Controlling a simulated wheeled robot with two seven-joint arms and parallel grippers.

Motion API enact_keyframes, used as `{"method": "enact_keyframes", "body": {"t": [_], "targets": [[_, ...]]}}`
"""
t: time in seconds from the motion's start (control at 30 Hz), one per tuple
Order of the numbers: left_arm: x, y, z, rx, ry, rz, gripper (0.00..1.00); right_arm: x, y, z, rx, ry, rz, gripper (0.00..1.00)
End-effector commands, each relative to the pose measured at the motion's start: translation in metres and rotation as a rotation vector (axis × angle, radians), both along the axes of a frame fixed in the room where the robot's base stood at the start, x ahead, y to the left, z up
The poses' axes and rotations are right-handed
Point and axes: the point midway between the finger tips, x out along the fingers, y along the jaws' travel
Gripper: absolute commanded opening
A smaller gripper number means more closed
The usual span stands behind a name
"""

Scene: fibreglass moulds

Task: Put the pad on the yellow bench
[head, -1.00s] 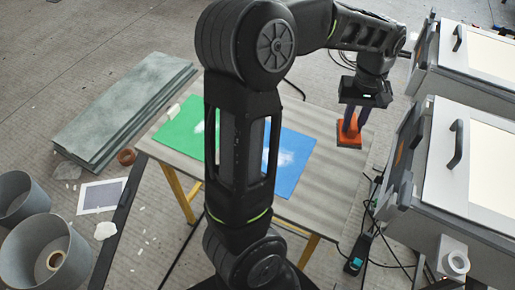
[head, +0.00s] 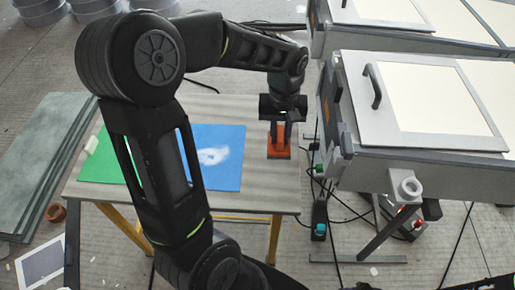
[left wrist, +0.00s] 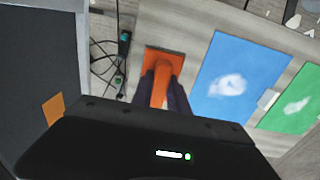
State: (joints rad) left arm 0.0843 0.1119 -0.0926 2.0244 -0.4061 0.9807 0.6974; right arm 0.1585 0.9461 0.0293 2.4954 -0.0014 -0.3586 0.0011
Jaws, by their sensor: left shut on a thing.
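The pad (head: 278,153) is an orange block with an upright orange grip. My left gripper (head: 281,133) is shut on that grip, pointing down. The pad is over the right end of the bench (head: 262,186), which has a pale grey top and yellow legs. I cannot tell whether the pad touches the top. In the left wrist view the pad (left wrist: 176,58) shows between the dark fingers, with its grip upright toward the camera. My right gripper is not in view.
A blue sheet (head: 218,160) and a green sheet (head: 105,165) lie on the bench, left of the pad. A grey cabinet (head: 350,165) stands close on the right, with cables (head: 318,165) hanging between. Grey slabs (head: 40,150) lie on the floor at left.

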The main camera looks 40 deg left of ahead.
Motion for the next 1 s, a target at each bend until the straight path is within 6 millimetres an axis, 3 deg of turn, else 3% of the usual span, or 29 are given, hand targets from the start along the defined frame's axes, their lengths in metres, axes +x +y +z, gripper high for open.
{"method": "enact_keyframes", "body": {"t": [0.3,0.67,1.0], "targets": [[-0.001,0.0,-0.052,0.0,0.004,0.0,0.0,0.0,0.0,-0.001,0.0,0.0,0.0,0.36],[0.0,0.0,-0.057,0.0,0.001,0.001,0.0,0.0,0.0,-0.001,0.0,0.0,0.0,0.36],[-0.001,0.0,-0.093,0.0,0.002,0.0,0.0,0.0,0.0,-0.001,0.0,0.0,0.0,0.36]]}}
